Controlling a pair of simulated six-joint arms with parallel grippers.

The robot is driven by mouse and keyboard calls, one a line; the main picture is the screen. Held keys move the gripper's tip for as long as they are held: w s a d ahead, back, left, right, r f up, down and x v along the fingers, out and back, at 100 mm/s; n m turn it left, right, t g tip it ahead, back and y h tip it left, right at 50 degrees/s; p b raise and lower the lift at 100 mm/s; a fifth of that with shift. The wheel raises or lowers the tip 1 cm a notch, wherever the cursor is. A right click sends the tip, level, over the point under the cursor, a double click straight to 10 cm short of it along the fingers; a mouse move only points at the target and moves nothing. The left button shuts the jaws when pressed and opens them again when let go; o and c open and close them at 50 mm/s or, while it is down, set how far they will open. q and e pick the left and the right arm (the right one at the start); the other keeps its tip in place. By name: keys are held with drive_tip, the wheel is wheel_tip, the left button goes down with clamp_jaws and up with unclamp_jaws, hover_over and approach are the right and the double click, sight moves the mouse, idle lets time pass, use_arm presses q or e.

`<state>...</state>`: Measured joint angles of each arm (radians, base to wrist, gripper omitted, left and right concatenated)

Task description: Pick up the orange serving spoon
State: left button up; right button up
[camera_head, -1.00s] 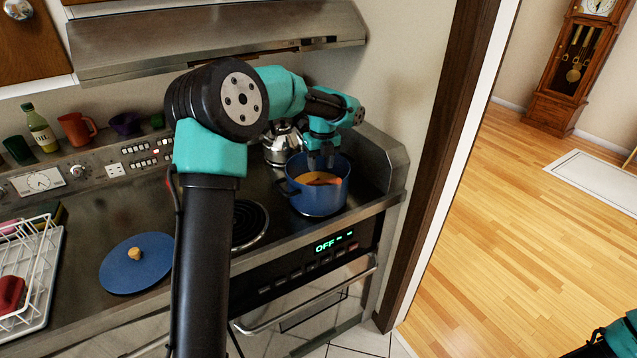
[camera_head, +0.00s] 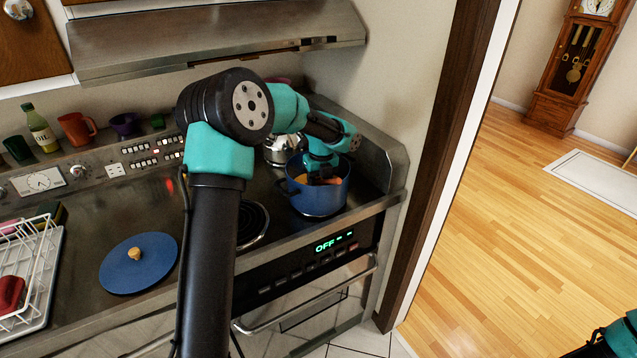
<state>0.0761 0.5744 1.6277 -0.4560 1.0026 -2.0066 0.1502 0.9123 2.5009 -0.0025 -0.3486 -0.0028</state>
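The blue pot (camera_head: 318,201) stands on the hob at the right end of the stove. Inside it, a small orange-brown part (camera_head: 302,180) shows beside my fingers; I cannot tell whether it is the orange serving spoon or the pot's contents. My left gripper (camera_head: 323,181) points down with its fingertips inside the pot's mouth. Its fingers hide much of the inside, and whether they are open or shut does not show. Only a piece of my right arm shows at the bottom right corner; its gripper is out of the frame.
A metal kettle (camera_head: 281,150) stands just behind and left of the pot. A blue lid (camera_head: 138,263) lies on the stove at the left, near a white dish rack (camera_head: 42,262). A raised metal side panel (camera_head: 378,163) borders the stove at the right.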

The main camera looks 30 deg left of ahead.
use_arm(q)
drive_tip(key=shift+f, duration=0.1)
idle(0.4)
clamp_jaws()
